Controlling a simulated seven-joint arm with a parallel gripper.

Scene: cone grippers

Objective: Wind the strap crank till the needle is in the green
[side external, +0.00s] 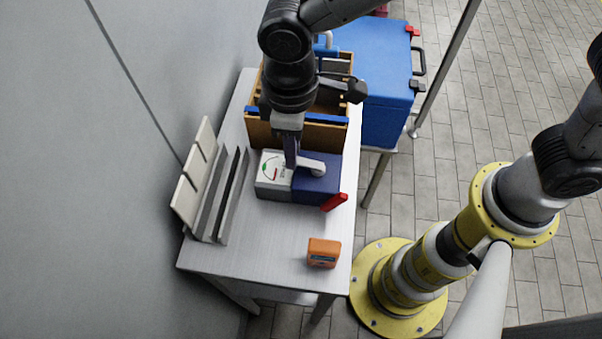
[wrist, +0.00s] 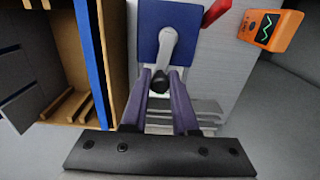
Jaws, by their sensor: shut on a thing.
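The crank box has a blue part (side external: 318,186) and a grey gauge part with a white dial (side external: 271,166). The dial shows a green arc and a red mark; the needle is too small to read. The pale grey crank arm (side external: 314,164) lies on the blue top and points left toward the dial. In the wrist view the crank arm (wrist: 168,45) ends in a dark knob (wrist: 160,80). My gripper (side external: 291,164) points down over the box. Its purple fingers (wrist: 161,76) are shut on the knob from both sides.
A red piece (side external: 334,202) sits at the box's front right corner. An orange device (side external: 323,252) stands nearer the table's front. A wooden crate (side external: 300,135) is close behind the box, a blue cooler (side external: 385,80) beyond. Upright panels (side external: 215,190) stand at left. The table's (side external: 245,250) front is mostly clear.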

